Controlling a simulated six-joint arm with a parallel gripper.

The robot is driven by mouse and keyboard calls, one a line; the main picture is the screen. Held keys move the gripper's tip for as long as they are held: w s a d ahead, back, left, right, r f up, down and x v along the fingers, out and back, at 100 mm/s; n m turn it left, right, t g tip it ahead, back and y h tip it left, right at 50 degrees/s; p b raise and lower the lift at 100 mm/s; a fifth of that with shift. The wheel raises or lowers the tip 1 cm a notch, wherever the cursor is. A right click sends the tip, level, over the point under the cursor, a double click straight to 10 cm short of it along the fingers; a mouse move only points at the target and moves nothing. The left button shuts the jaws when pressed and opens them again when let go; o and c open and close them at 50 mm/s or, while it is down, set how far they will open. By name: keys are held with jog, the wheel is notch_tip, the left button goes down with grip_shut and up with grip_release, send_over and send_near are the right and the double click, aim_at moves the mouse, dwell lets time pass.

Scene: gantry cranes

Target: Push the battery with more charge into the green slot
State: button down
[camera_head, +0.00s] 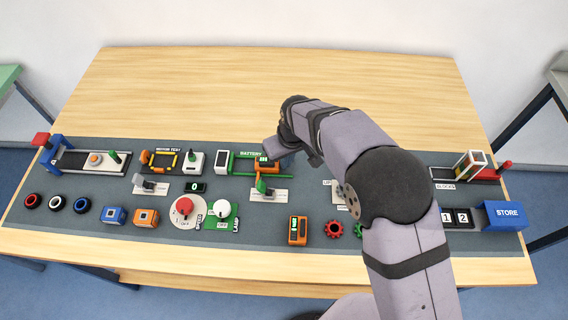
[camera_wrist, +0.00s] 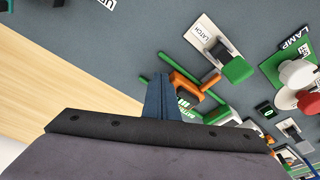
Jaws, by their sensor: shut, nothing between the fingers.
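An orange battery (camera_head: 264,161) with a lit display sits at the right part of the green slot (camera_head: 241,171), between its rails. In the wrist view the battery (camera_wrist: 187,87) is just beyond my fingertips, partly hidden by them, beside a green rail (camera_wrist: 178,64). A second orange battery (camera_head: 298,230) with a green display lies on the mat near its front edge, clear of the slot. My gripper (camera_head: 281,149) is shut and empty, at the right end of the slot. It also shows in the wrist view (camera_wrist: 160,78). I cannot tell whether it touches the battery.
A lever on a latch plate (camera_head: 264,190) stands just in front of the slot. A red knob (camera_head: 184,207) and a green lamp switch (camera_head: 222,211) are at front left. A motor test station (camera_head: 166,160) is to the left. Bare wooden table (camera_head: 200,90) lies behind the mat.

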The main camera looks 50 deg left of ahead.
aim_at(264, 159)
jog(key=shift+s+a, duration=2.2)
jog(key=shift+a, duration=0.05)
jog(key=shift+w+d, duration=0.45)
jog(key=shift+r, duration=0.1)
jog(key=shift+r+p, duration=2.55)
jog(key=shift+r, duration=0.9)
